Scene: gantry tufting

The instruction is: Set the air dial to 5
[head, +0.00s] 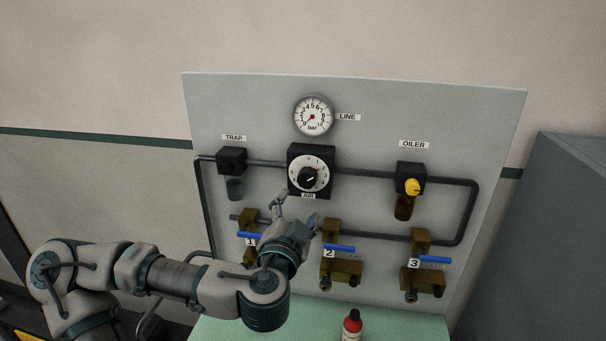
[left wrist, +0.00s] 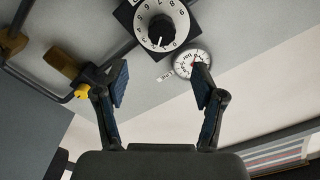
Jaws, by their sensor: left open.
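The air dial (head: 308,177) is a black knob on a white numbered face in a square black housing, with an AIR label below it. In the left wrist view the dial (left wrist: 160,30) appears at the top, turned over, ahead of the fingers. My right gripper is not in view.
The line gauge (head: 313,116) is above the dial. The trap (head: 232,161) is left and the oiler (head: 410,186) right, joined by dark pipe. Blue-handled valves (head: 340,248) sit below. A red-capped bottle (head: 352,325) stands on the green surface (head: 405,327). The panel (head: 460,110) is flat.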

